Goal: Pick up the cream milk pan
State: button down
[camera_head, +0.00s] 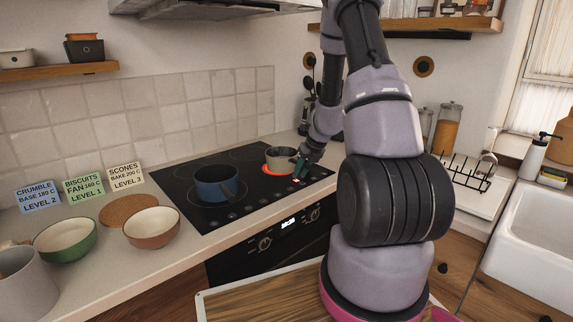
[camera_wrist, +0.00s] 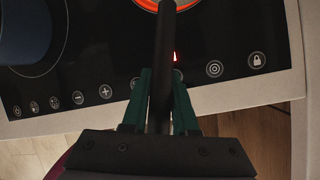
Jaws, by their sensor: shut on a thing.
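My gripper (camera_head: 301,166) reaches down at the pan's right side. In the wrist view, my gripper's green fingers (camera_wrist: 161,76) are shut on the pan's dark handle (camera_wrist: 166,40), which runs upward between them. The pan's bowl is mostly out of that view.
A blue pot (camera_head: 216,184) stands left of the pan on the hob. A brown bowl (camera_head: 152,240), a green bowl (camera_head: 66,250) and a grey container (camera_head: 22,285) stand on the left counter. A dish rack (camera_head: 465,174) and a sink (camera_head: 535,235) are at right.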

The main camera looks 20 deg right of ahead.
notch_tip(320, 180, up, 15)
dwell(1.0)
